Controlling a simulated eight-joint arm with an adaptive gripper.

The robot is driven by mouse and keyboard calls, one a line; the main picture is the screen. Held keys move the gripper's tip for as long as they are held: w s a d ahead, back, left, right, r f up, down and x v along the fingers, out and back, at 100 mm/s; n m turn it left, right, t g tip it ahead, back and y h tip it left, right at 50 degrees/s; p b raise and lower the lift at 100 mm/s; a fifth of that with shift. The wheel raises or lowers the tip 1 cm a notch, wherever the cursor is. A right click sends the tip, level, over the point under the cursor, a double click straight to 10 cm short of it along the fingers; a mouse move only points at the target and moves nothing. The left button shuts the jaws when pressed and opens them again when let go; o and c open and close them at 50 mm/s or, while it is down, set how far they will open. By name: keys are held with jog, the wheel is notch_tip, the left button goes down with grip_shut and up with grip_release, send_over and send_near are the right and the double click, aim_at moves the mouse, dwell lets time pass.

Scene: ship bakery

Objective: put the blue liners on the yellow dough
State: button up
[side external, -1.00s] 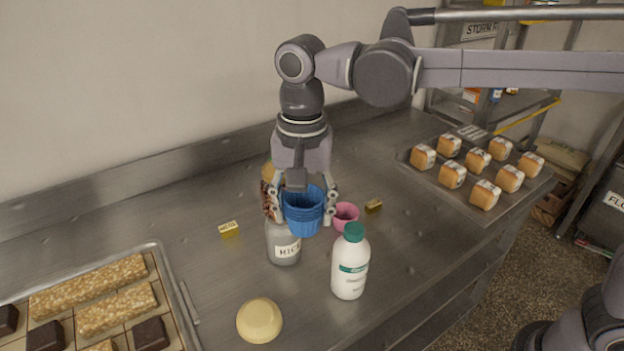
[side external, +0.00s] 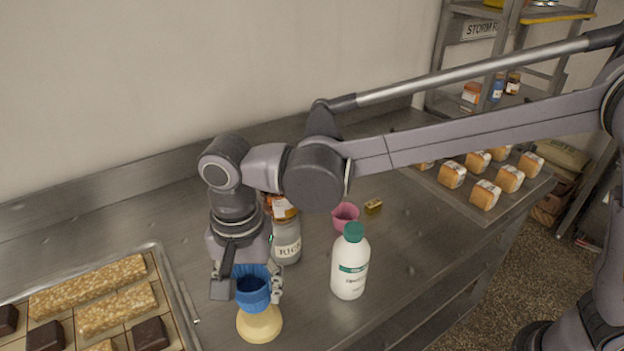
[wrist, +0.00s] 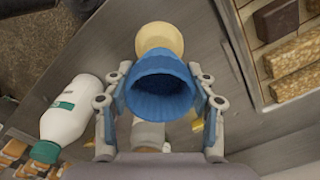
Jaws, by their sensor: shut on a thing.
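The blue liners (side external: 252,288) are a nested stack of fluted cups, held in my gripper (side external: 250,288). My gripper is shut on them, with one finger on each side, as the wrist view also shows at the liners (wrist: 158,88). The yellow dough (side external: 260,325) is a smooth, pale round on the counter. In the side view the liners are right above the dough and overlap its top edge; I cannot tell whether they touch. In the wrist view the dough (wrist: 160,37) shows just beyond the liners, partly hidden by them.
A white bottle with a green cap (side external: 350,265) stands right of the dough. A rice jar (side external: 287,243) is behind my gripper. A pink cup (side external: 345,215) and a small gold block (side external: 373,206) lie farther back. A tray of bars (side external: 165,285) is at left.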

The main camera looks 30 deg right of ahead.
aim_at(254, 299)
jog(key=shift+f, duration=1.8)
jog(key=shift+f, duration=0.1)
jog(key=o, duration=1.1)
